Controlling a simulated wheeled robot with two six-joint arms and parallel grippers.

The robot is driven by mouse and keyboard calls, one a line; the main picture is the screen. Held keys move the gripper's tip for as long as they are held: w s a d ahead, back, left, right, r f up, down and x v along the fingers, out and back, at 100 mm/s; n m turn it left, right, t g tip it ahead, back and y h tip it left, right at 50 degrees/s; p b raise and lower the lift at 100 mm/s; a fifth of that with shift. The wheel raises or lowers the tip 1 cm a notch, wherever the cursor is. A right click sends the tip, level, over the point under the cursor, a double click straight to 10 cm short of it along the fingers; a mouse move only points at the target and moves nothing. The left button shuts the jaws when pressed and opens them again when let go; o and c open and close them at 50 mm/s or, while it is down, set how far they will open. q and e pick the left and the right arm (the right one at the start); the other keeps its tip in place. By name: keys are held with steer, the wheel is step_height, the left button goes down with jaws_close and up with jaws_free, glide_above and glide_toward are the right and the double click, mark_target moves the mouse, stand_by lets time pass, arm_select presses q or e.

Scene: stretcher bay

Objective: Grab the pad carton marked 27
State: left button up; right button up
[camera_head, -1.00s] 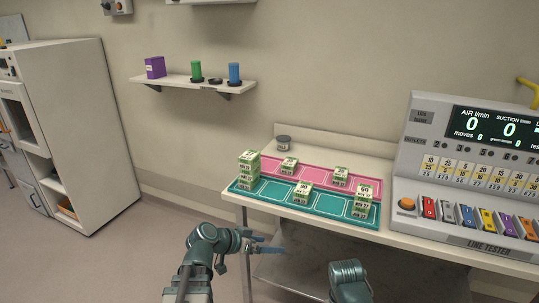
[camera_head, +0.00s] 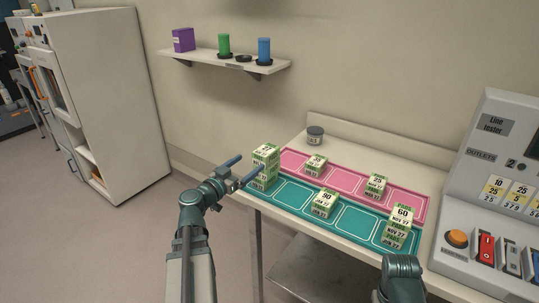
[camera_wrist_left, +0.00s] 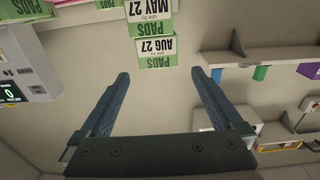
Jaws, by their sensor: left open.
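A stack of green-and-white pad cartons (camera_head: 265,168) stands at the left end of the teal mat (camera_head: 290,193); its top face seems to read 27. My left gripper (camera_head: 251,164) is open and empty at the stack's left side, fingers pointing at it. In the left wrist view, upside down, cartons (camera_wrist_left: 155,48) marked PADS, AUG 27 and MAY 27 lie just beyond the open fingertips (camera_wrist_left: 160,74), roughly centred between them. I cannot see the fingers touching the stack. Only a link of my right arm shows at the bottom right; its gripper is hidden.
Other cartons stand on the mats: one marked 90 (camera_head: 324,202), a stack topped by 60 (camera_head: 400,226), and two on the pink mat (camera_head: 345,178). A grey jar (camera_head: 315,136) stands behind. The line tester (camera_head: 465,215) is at right. A wall shelf (camera_head: 225,60) is above.

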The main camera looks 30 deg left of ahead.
mark_target(271, 146)
arm_select(q)
steer(key=w, duration=0.8)
steer(key=shift+d, duration=0.4)
steer(key=shift+w, duration=0.1)
steer(key=w, duration=0.5)
steer(key=shift+w+d+r+p, duration=0.15)
steer(key=shift+d+r+p, duration=0.05)
steer(key=shift+d+p, duration=0.15)
steer(key=c, duration=1.5)
steer(key=shift+r, duration=0.1)
